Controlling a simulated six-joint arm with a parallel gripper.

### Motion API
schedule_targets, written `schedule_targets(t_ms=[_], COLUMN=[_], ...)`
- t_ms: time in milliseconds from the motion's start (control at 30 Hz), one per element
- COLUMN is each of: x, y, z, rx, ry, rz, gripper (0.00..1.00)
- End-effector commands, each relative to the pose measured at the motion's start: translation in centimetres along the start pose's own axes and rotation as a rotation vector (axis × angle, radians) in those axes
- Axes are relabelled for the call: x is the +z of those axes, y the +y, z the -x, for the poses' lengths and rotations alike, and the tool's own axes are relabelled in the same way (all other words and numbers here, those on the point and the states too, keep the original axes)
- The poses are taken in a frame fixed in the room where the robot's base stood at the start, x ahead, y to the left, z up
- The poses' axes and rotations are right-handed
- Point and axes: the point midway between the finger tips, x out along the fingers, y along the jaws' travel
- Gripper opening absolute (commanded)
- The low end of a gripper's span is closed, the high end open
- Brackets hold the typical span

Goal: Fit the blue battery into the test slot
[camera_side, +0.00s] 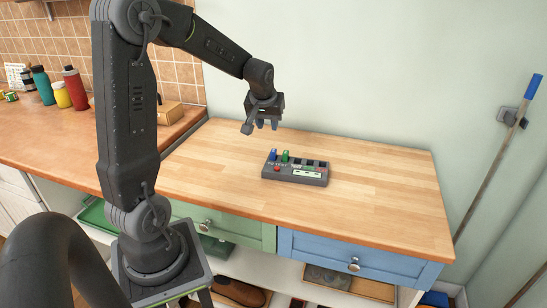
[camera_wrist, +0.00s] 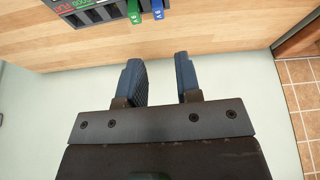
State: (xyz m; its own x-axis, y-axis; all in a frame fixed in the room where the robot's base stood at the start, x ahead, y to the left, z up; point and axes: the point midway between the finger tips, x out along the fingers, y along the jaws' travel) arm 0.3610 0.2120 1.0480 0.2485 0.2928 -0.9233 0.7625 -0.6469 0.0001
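The dark battery tester (camera_side: 310,178) sits on the wooden worktop, with a row of slots along its far side. The blue battery (camera_side: 273,154) stands upright in the slot at the row's left end. A green battery (camera_side: 285,156) stands beside it. In the wrist view the blue battery (camera_wrist: 157,8) and green battery (camera_wrist: 134,11) show at the top edge, beside dark empty slots (camera_wrist: 95,14) of the tester. My gripper (camera_side: 267,124) hangs above and behind the tester's left end. Its fingers (camera_wrist: 158,62) are apart with nothing between them. Which opening is the test slot I cannot tell.
The worktop (camera_side: 380,190) is clear around the tester. A wall stands behind it, with a blue-topped pole (camera_side: 510,140) at the right. Several bottles (camera_side: 75,88) stand on the far-left counter. Drawers, one green and one blue (camera_side: 330,252), are below the front edge.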

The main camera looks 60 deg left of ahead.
Motion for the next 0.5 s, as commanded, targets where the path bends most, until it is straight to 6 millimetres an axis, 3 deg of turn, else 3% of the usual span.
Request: schedule_targets(t_ms=[300, 500], x=[0.0, 0.0], y=[-0.1, 0.0], z=[-5.5, -8.1], rx=[-0.003, -0.001], ry=[-0.006, -0.003], rz=[0.002, 0.003], gripper=[0.32, 0.32])
